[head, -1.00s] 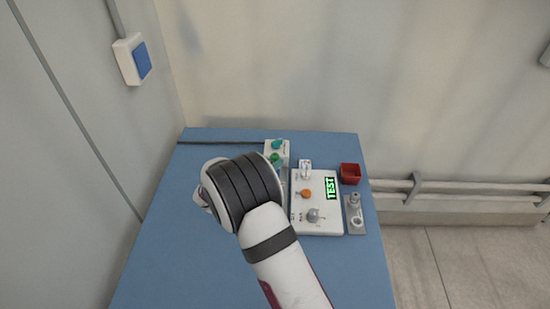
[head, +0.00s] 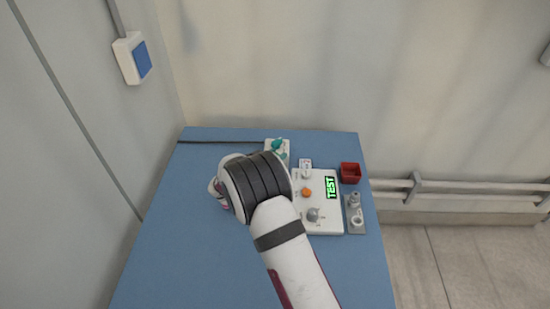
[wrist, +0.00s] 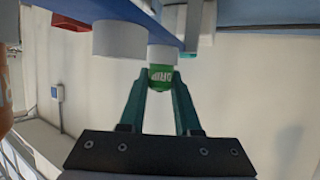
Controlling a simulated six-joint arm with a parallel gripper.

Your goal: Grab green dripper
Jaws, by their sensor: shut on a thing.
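A white holder with a teal-topped item (head: 278,144) shows just behind my arm.
A white device (head: 319,214) with a lit "TEST" display and an orange knob (head: 306,193) stands close right of my arm. A red box (head: 350,173) and a grey stand (head: 355,222) are farther right. The blue table (head: 170,250) is clear at left.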

